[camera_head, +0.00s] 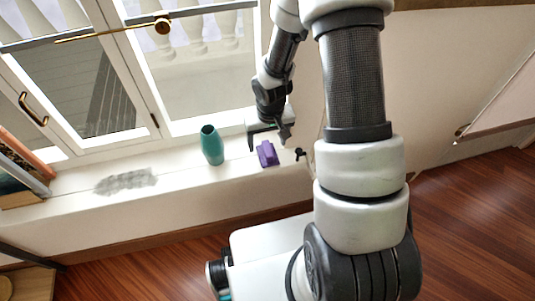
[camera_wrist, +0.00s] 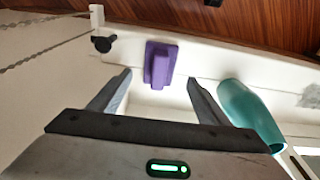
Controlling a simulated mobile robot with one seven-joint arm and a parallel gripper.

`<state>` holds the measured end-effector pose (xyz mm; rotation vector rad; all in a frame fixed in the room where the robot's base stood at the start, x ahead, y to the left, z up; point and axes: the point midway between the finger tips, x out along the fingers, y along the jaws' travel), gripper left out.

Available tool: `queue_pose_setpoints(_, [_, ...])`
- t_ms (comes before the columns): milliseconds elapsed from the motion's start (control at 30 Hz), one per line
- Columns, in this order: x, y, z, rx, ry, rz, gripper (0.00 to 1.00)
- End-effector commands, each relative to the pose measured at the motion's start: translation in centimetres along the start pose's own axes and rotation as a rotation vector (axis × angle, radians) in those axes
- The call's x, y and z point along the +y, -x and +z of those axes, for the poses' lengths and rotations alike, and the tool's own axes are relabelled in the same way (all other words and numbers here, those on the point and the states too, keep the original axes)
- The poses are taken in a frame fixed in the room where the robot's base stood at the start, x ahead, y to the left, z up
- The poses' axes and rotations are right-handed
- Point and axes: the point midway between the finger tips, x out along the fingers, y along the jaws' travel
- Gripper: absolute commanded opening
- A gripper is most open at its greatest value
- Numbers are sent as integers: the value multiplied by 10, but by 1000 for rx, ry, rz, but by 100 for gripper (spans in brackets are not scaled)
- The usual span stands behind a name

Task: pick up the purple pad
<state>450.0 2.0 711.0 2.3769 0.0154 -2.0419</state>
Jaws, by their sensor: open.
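The purple pad (camera_head: 266,154) lies on the white window ledge, just right of the teal vase. In the wrist view the purple pad (camera_wrist: 160,60) shows a flat base with a raised block, just beyond my fingertips and centred between them. My gripper (camera_wrist: 158,80) is open, with nothing between its fingers. In the head view my gripper (camera_head: 268,135) is over the ledge, just behind the pad. I cannot tell the exact gap between the fingertips and the pad.
The teal vase (camera_head: 212,145) stands close to the left of the pad; in the wrist view the vase (camera_wrist: 250,108) is beside my right finger. A black window fitting (camera_head: 300,154) is to the right. A grey fuzzy patch (camera_head: 126,181) lies farther left on the ledge (camera_head: 80,190).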

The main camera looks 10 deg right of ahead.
Motion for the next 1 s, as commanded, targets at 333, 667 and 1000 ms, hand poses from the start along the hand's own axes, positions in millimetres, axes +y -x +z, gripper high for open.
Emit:
queue_pose_setpoints(333, [1,-48,3,-2,2,0,70])
queue_pose_setpoints(667, [2,-48,2,-1,1,0,53])
queue_pose_setpoints(1000, [2,-48,2,-1,1,0,26])
